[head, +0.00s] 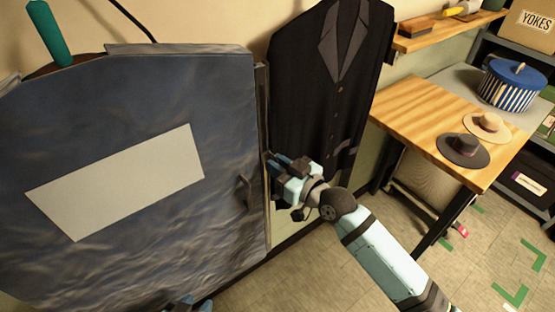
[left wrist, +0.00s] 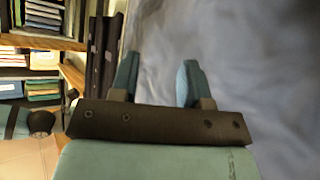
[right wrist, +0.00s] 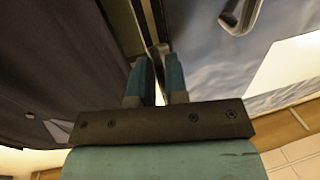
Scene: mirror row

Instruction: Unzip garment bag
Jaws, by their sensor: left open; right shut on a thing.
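The blue-grey garment bag (head: 130,105) hangs at the left of the head view, with a pale blank panel on its front. A dark strip (head: 262,130) runs down its right edge. My right gripper (head: 274,163) is at this edge. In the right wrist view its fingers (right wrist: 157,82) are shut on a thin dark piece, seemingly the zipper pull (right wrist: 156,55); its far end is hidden. A small metal handle (head: 245,190) sits on the bag's front, left of this gripper. My left gripper (head: 183,304) is low, partly cut off; its fingers (left wrist: 158,82) are open and empty, beside bluish cloth.
A dark suit jacket (head: 320,85) hangs right of the bag, behind my right gripper. Floor shows at the lower right.

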